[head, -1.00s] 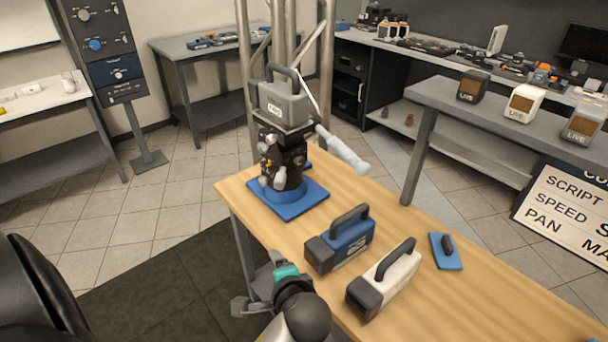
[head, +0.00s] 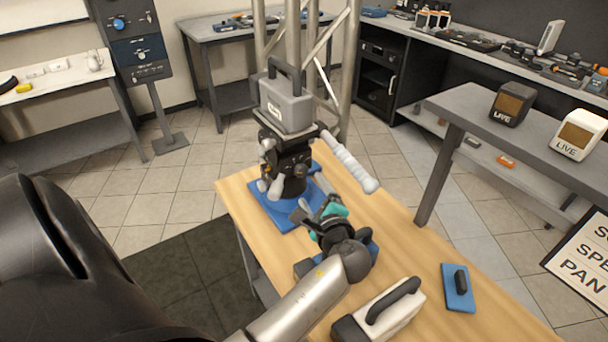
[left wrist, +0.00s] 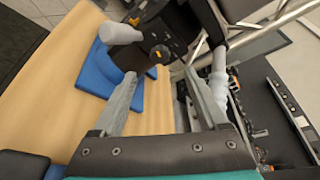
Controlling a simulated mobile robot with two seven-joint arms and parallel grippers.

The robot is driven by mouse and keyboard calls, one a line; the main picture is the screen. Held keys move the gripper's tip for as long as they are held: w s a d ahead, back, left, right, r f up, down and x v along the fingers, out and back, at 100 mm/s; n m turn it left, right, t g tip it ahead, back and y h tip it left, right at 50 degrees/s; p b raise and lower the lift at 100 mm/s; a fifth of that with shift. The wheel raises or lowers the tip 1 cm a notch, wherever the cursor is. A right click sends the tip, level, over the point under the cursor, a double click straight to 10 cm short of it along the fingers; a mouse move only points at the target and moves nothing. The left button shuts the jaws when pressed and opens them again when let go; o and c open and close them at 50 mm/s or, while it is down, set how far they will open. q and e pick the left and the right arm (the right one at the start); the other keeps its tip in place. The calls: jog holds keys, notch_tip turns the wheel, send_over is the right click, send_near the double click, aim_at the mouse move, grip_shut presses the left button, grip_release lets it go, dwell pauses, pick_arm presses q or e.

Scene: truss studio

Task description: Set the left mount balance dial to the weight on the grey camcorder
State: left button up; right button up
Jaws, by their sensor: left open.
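The grey camcorder (head: 285,103) sits on a black mount (head: 292,165) that stands on a blue base plate (head: 268,212) at the table's far end. A small pale label on the camcorder is too small to read. The mount has pale knobs and a light handle; I cannot tell which part is the balance dial. My left gripper (head: 313,208) is open and empty, just in front of the mount. In the left wrist view its fingers (left wrist: 165,98) point at the mount's dark body (left wrist: 160,38), which carries small orange knobs (left wrist: 156,53). My right gripper is out of view.
A white camcorder (head: 392,310) and a small blue plate (head: 459,288) lie on the wooden table (head: 425,265). Metal truss poles (head: 291,45) stand behind the mount.

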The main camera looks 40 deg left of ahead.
aim_at(302, 172)
pick_arm(q)
jog(key=b+x, duration=0.1)
jog(key=x, duration=0.7)
jog(key=shift+w+a+f, duration=0.15)
jog(key=shift+w+a, duration=0.2)
jog(key=shift+a, duration=0.1)
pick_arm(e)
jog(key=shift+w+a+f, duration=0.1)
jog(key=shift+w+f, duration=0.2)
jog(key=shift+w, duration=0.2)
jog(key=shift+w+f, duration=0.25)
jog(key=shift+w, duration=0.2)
pick_arm(q)
jog(key=shift+c, duration=0.2)
grip_shut()
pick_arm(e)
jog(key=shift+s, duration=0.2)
